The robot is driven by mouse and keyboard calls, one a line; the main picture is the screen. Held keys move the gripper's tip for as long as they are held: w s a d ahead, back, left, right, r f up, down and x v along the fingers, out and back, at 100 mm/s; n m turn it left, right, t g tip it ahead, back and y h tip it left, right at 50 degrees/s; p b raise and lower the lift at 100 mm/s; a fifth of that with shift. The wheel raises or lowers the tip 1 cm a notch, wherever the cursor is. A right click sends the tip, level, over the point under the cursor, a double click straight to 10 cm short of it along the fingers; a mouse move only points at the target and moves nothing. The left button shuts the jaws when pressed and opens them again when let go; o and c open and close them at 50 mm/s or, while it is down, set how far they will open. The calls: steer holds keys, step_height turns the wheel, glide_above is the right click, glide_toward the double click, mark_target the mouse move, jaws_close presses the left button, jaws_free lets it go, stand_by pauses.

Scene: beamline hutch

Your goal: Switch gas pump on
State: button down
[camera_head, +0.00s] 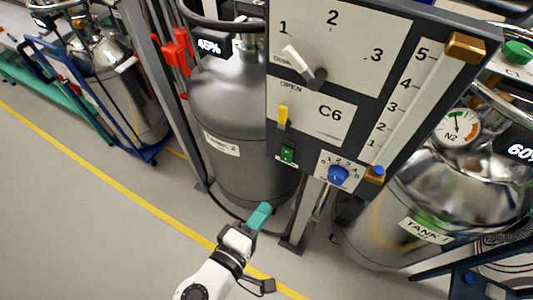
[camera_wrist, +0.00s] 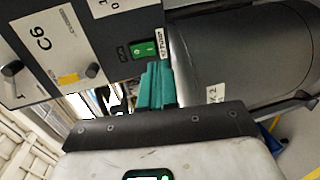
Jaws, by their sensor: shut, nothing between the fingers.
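The control panel (camera_head: 316,120) marked C6 hangs on a post in front of the tanks. A small green rocker switch (camera_head: 288,154) sits at its lower left, under a yellow lever (camera_head: 283,116). In the wrist view the green switch (camera_wrist: 143,49) is just past my fingertips, with a small label beside it that I cannot read surely. My gripper (camera_head: 265,209) has teal fingers, shut and empty, below the panel in the head view. In the wrist view my gripper (camera_wrist: 157,72) points at the panel's edge near the switch; I cannot tell whether they touch.
A blue knob (camera_head: 338,174) is right of the switch. A white selector handle (camera_head: 303,66) and a slider scale with a brass block (camera_head: 466,47) are higher up. Tank 2 (camera_head: 245,165) stands behind, tank 1 (camera_head: 390,235) at right. Grey floor at left is clear.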

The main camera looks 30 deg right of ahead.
steer(key=shift+w+a+r+t, duration=0.25)
steer(key=shift+a+r, duration=0.1)
steer(key=shift+a, duration=0.2)
steer(key=shift+w+a+r+t, duration=0.15)
steer(key=shift+a+r+t, duration=0.15)
steer(key=shift+a, duration=0.25)
steer(key=p, duration=0.4)
glide_toward(285, 161)
steer(key=x, duration=0.5)
steer(key=shift+w+d+r, duration=0.15)
steer(key=shift+w+r, duration=0.1)
steer(key=shift+w+d+f, duration=0.2)
steer(key=shift+w+d, duration=0.2)
steer(key=shift+d, duration=0.15)
steer(key=shift+w+d+f+b, duration=0.1)
steer(key=shift+d+b, duration=0.05)
steer(key=shift+b, duration=0.2)
